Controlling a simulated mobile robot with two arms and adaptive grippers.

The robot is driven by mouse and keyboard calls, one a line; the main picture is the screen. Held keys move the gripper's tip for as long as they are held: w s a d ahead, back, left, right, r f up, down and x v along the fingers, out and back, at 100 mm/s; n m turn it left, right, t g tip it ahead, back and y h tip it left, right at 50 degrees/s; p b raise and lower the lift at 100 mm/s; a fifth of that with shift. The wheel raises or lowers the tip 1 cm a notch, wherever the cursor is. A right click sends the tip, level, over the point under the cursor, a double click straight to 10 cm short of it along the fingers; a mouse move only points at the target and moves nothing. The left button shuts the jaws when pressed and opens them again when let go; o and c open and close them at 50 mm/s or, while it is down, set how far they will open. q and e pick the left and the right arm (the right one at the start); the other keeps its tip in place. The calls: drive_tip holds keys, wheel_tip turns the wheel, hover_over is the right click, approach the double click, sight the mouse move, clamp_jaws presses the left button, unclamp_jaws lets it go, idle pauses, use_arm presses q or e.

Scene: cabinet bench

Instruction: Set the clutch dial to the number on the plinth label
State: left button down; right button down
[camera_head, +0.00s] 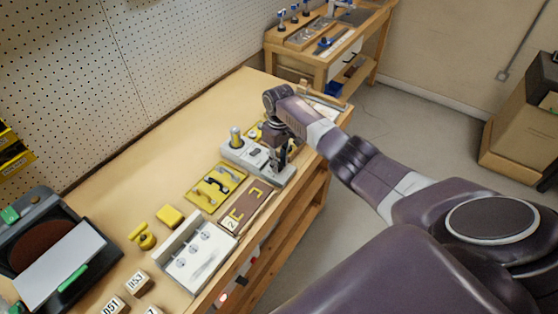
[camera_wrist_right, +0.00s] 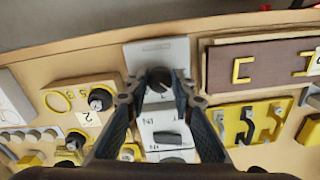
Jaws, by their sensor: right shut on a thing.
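My right gripper (camera_head: 279,163) reaches down onto the grey plinth (camera_head: 240,156) on the bench. In the right wrist view its two fingers (camera_wrist_right: 158,92) are closed around a dark round dial knob (camera_wrist_right: 157,79) on the plinth's light top (camera_wrist_right: 148,52). The knob's pointer and scale are mostly hidden by the fingers. My left gripper is not in view.
A brown board (camera_head: 250,205) with yellow brackets and a yellow plate with handles (camera_head: 215,187) lie beside the plinth. A white panel (camera_head: 196,254), numbered blocks (camera_head: 138,282) and a dark machine (camera_head: 50,240) are nearer. The bench's left strip is clear.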

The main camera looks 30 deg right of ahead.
drive_tip(key=shift+w+r, duration=0.1)
idle(0.3)
drive_tip(key=c, duration=1.7)
unclamp_jaws()
drive_tip(key=shift+o, duration=0.2)
wheel_tip(320, 180, up, 12)
